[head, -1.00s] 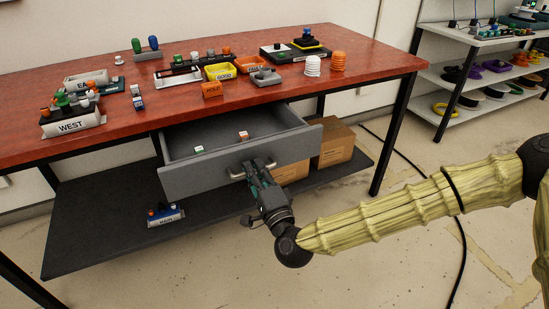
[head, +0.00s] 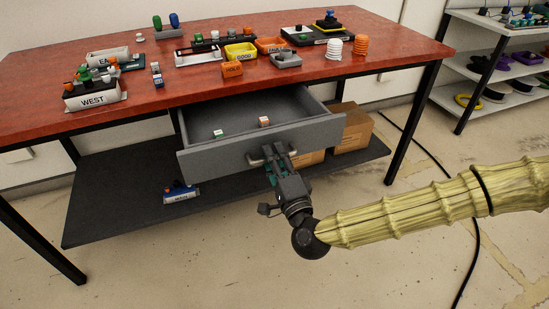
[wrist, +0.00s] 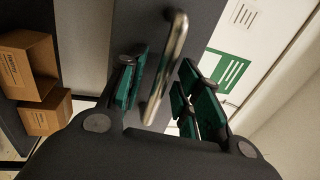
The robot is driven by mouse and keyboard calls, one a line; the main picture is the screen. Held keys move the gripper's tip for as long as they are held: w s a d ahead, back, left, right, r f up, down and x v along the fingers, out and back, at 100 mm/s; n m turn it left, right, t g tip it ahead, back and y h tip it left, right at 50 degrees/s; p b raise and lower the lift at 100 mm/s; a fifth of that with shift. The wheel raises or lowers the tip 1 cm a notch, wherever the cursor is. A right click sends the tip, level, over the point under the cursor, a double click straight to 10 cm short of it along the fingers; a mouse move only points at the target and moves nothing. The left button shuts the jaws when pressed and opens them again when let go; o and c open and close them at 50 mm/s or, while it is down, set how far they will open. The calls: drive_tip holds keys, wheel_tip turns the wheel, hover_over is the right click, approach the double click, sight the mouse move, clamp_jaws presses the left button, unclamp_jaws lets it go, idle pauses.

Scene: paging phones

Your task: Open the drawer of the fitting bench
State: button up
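The fitting bench (head: 330,85) has a red top, and its grey drawer (head: 215,163) stands pulled out below. Two small blocks, one white and green (head: 218,134) and one white and orange (head: 264,122), lie inside the drawer. My gripper (head: 275,150) is at the drawer's front, by its metal handle (head: 256,160). In the wrist view the handle (wrist: 168,70) lies between my green-padded fingers, with a gap visible on both sides. My gripper is open around the handle.
Cardboard boxes (head: 352,128) stand on the dark lower shelf (head: 110,215), right of the drawer. A blue labelled holder (head: 180,193) sits on that shelf. Trays and fittings cover the bench top. A white rack (head: 480,65) stands at right, and a black cable crosses the floor.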

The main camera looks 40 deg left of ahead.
drive_tip(key=shift+d, duration=0.1)
drive_tip(key=v, duration=1.2)
